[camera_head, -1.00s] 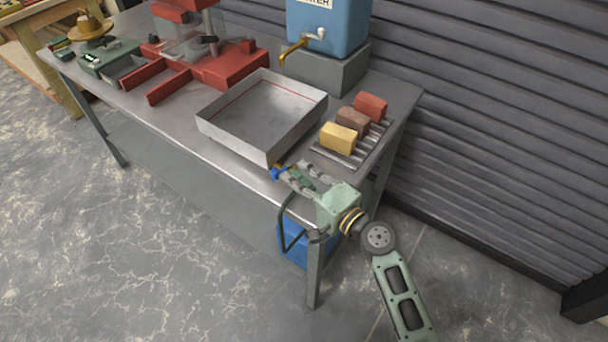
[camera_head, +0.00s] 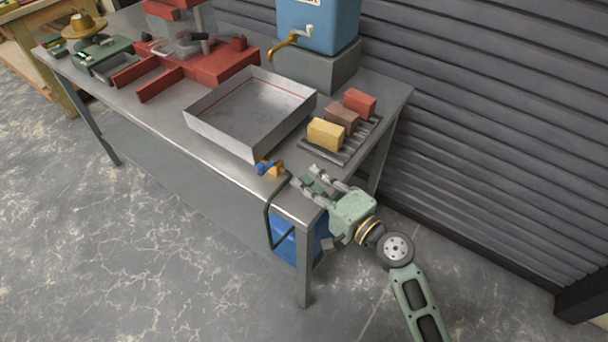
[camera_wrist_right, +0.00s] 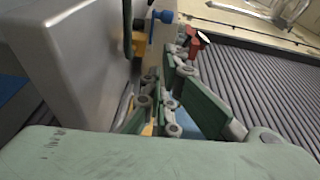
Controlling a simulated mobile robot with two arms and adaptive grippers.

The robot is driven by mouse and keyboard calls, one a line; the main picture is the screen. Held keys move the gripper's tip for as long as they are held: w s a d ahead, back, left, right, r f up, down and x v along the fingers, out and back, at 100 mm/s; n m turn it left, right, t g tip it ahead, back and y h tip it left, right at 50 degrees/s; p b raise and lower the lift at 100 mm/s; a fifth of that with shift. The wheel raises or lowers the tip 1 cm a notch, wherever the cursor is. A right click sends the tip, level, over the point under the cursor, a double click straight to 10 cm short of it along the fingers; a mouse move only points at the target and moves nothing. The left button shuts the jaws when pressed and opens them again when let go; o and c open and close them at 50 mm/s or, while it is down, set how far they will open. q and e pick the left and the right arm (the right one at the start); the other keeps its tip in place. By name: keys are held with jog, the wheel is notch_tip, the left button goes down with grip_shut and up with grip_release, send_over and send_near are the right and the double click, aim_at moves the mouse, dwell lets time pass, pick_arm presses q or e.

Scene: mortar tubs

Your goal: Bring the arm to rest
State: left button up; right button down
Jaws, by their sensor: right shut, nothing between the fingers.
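My right gripper (camera_head: 308,180) is in the head view, just off the near right corner of the metal table (camera_head: 190,142). It is shut with nothing between its fingers, and its arm comes up from the lower right. In the right wrist view its green finger links (camera_wrist_right: 165,110) fill the middle. A small orange and blue fitting (camera_head: 268,167) sits at the table's front edge, a little left of the fingertips and apart from them. It also shows in the wrist view (camera_wrist_right: 140,42). My left gripper is not in view.
A metal tray (camera_head: 225,138), a rack with yellow (camera_head: 325,134), brown (camera_head: 342,115) and red (camera_head: 359,102) blocks, and a blue tank (camera_head: 320,25) with a brass tap stand on the table. A dark bent bar (camera_head: 268,220) and a blue container (camera_head: 285,245) are below.

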jog(key=s+d+f+n+g+h+b, duration=0.1)
jog(key=s+d+f+n+g+h, duration=0.2)
jog(key=s, duration=0.5)
jog(key=s+d+f+n+g, duration=0.2)
jog(key=s+f+n, duration=0.3)
jog(key=s, duration=0.3)
jog(key=s+d+f+n+g+h, duration=0.35)
jog(key=s+d+h, duration=0.65)
jog(key=d, duration=0.7)
notch_tip(320, 180, down, 26)
jog(key=s+g+y, duration=0.1)
jog(key=s+g, duration=0.1)
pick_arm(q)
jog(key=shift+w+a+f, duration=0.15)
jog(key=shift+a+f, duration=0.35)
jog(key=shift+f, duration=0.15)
pick_arm(e)
jog(key=s+d+f+g, duration=0.1)
jog(key=s+d+f, duration=0.1)
jog(key=s+f, duration=1.5)
jog(key=shift+s+d, duration=0.15)
jog(key=shift+s, duration=0.2)
